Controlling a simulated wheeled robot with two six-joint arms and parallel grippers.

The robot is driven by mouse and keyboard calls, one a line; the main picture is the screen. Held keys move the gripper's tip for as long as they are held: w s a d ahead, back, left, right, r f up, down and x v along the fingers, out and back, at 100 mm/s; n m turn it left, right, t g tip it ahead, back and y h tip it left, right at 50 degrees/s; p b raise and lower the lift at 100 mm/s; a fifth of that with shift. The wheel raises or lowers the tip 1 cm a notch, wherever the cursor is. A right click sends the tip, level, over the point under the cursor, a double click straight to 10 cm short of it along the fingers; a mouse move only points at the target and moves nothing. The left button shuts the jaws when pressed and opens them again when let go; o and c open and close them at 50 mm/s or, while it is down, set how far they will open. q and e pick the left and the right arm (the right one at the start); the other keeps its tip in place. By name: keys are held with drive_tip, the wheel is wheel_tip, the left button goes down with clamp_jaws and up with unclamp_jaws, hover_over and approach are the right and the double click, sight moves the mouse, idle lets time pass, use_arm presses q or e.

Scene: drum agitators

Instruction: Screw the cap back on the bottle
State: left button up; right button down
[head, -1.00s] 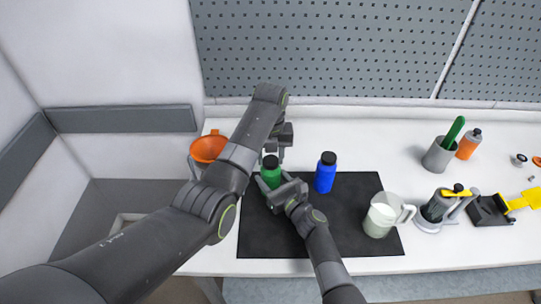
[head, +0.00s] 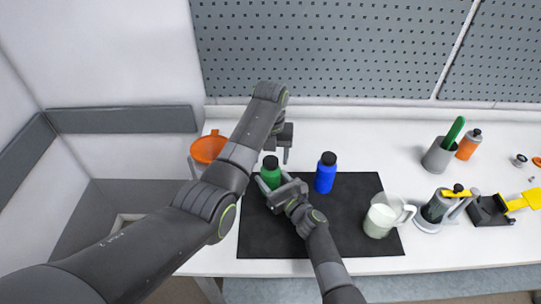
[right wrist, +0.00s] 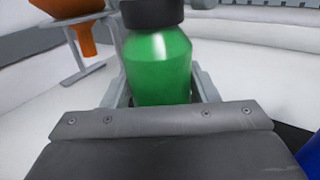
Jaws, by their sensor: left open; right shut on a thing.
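A green bottle (head: 271,176) stands upright at the left part of the black mat (head: 345,238), with a black cap (head: 271,162) on its top. In the right wrist view the green bottle (right wrist: 160,65) fills the middle, with the lower edge of its black cap (right wrist: 152,12) at the top. My right gripper (head: 272,188) is shut around the bottle's body from the front right. My left gripper (head: 285,152) is open and empty, above and just behind the capped bottle. Whether the cap is fully tightened cannot be told.
A blue bottle (head: 325,178) with a black cap stands right of the green one. A jug (head: 380,218) of pale liquid is at the mat's right. An orange funnel (head: 207,149) sits in a stand at left. A grey cup (head: 438,157) and orange bottle (head: 468,146) are farther right.

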use_arm(q)
wheel_tip(320, 180, up, 4)
drive_tip(key=shift+r, duration=0.1)
idle(0.4)
